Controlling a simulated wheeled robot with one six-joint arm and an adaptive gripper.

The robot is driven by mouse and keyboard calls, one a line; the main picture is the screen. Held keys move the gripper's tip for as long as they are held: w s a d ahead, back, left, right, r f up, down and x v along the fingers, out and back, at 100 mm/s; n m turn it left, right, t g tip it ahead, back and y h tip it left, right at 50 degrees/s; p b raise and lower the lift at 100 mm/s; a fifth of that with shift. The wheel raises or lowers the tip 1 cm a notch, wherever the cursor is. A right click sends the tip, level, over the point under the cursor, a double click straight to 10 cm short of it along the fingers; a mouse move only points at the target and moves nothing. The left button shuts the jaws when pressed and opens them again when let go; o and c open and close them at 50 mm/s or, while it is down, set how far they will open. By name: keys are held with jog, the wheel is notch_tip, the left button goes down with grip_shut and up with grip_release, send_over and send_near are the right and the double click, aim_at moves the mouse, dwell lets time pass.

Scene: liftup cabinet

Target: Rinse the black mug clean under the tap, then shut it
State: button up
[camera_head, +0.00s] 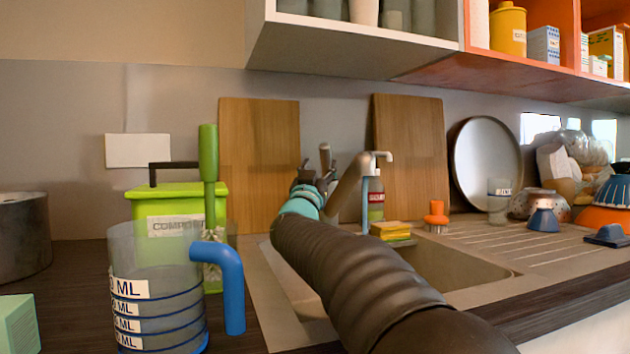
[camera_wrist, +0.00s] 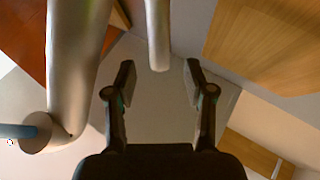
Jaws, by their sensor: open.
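No black mug shows in either view; much of the sink (camera_head: 468,268) is hidden by my arm. The silver tap (camera_head: 350,188) stands behind the sink, and a thin blue stream (camera_head: 365,205), looking like running water, hangs under its spout. In the wrist view the tap (camera_wrist: 80,60) is at the left, with the blue stream (camera_wrist: 14,131) at its spout end. My gripper (camera_wrist: 160,80) is open and empty there, and a silver rod (camera_wrist: 157,35), perhaps the tap lever, lies ahead between its fingertips. In the head view my gripper (camera_head: 318,168) is just left of the tap.
A yellow sponge (camera_head: 391,229), a labelled bottle (camera_head: 376,205) and an orange stopper-like object (camera_head: 436,215) stand by the sink. A measuring jug (camera_head: 150,285) and a green compost bin (camera_head: 145,208) are at the left. Wooden boards (camera_head: 262,150) lean against the wall.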

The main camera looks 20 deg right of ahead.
jog(key=shift+v, duration=2.55)
